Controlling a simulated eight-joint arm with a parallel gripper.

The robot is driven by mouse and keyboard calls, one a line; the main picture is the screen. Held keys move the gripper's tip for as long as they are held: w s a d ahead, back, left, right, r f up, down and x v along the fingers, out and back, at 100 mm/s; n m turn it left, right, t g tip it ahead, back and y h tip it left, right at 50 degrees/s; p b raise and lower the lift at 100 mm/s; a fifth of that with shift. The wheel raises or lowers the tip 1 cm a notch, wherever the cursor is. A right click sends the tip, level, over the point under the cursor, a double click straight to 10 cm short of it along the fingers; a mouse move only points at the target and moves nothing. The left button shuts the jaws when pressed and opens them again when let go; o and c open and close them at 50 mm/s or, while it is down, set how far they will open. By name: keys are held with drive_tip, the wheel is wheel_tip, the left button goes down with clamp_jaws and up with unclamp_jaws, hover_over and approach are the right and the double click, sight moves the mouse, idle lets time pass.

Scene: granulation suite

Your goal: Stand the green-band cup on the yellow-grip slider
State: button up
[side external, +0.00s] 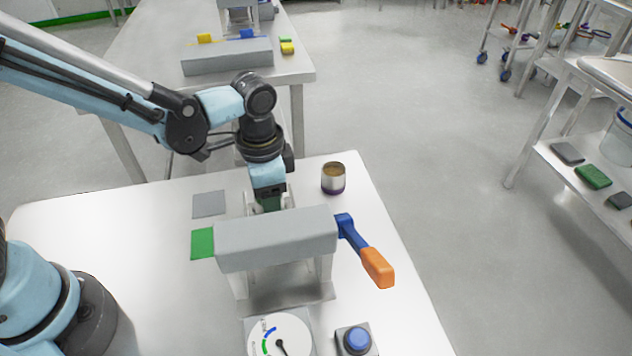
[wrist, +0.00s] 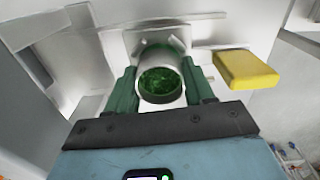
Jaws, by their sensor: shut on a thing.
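My gripper (wrist: 160,88) points down behind the grey housing in the side view, where its fingertips are mostly hidden. In the wrist view its two green fingers are shut on a metal cup (wrist: 158,58) with green contents and a dark green lower edge. The cup's round mouth faces the camera. A yellow grip (wrist: 247,70) shows just right of the fingers. A pale plate (wrist: 180,36), apparently part of the slider, lies beyond the cup. I cannot tell whether the cup touches it. The yellow grip is not visible in the side view.
The grey housing (side external: 275,238) stands in front of my gripper, with an orange-handled lever (side external: 377,267) at its right. A purple-banded cup (side external: 333,180) stands behind right. Green (side external: 203,243) and grey (side external: 209,204) pads lie left. A dial (side external: 278,338) and blue button (side external: 357,340) are in front.

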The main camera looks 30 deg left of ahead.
drive_tip(key=shift+f, duration=0.15)
idle(0.5)
drive_tip(key=o, duration=1.5)
drive_tip(key=shift+r, duration=4.05)
drive_tip(key=s+a+r+n+t, duration=0.1)
drive_tip(key=a+n+t, duration=0.1)
drive_tip(key=a, duration=0.2)
drive_tip(key=s+a+n+t, duration=0.2)
drive_tip(key=a+n, duration=0.1)
drive_tip(key=a, duration=0.2)
drive_tip(key=s+a+r+n+t, duration=0.1)
drive_tip(key=a+n+t, duration=0.2)
drive_tip(key=a, duration=0.1)
drive_tip(key=shift+s+a+r, duration=0.3)
drive_tip(key=shift+a+r, duration=0.05)
drive_tip(key=shift+a, duration=0.05)
